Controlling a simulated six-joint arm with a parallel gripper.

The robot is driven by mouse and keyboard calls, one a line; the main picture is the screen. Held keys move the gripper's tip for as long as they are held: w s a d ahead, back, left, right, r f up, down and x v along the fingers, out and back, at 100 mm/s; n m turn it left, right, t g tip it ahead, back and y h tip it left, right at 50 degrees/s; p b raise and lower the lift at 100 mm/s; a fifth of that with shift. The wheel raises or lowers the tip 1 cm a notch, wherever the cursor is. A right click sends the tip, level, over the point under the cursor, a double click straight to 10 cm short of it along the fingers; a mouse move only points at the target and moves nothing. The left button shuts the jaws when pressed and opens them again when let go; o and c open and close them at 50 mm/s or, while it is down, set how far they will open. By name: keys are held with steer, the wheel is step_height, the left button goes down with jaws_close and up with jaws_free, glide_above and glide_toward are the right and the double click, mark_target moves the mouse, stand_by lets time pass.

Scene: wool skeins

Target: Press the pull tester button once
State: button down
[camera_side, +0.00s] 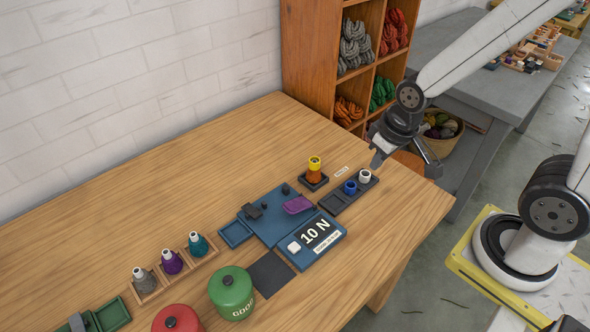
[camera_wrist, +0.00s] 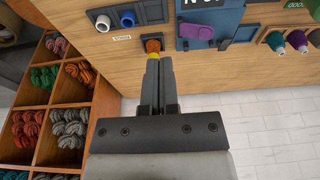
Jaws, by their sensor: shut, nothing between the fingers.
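The pull tester (camera_side: 272,216) is a blue device lying on the wooden table, with a dark display reading "10 N". A purple piece (camera_side: 298,205) lies on the tester. In the wrist view part of the tester (camera_wrist: 228,22) shows at the top, cut by the frame edge; the button is out of that view. My gripper (camera_side: 377,163) is shut and empty, above the table's right end, to the right of the tester and apart from it. Its fingers (camera_wrist: 159,58) also show in the wrist view.
An orange cone with a yellow top (camera_side: 314,168) stands behind the tester. A dark tray (camera_side: 340,203) holds blue and white spools. Coloured cones stand in a wooden rack (camera_side: 151,293) at left. Green (camera_side: 231,293) and red (camera_side: 177,319) lidded pots stand in front. A wool shelf (camera_side: 310,52) is behind.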

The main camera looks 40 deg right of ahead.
steer(key=m+t+y, duration=0.1)
steer(key=m+t, duration=0.6)
steer(key=m, duration=0.1)
glide_above(296, 249)
step_height(296, 249, down, 9)
steer(key=shift+f, duration=0.1)
steer(key=shift+f, duration=0.2)
steer(key=shift+f, duration=4.2)
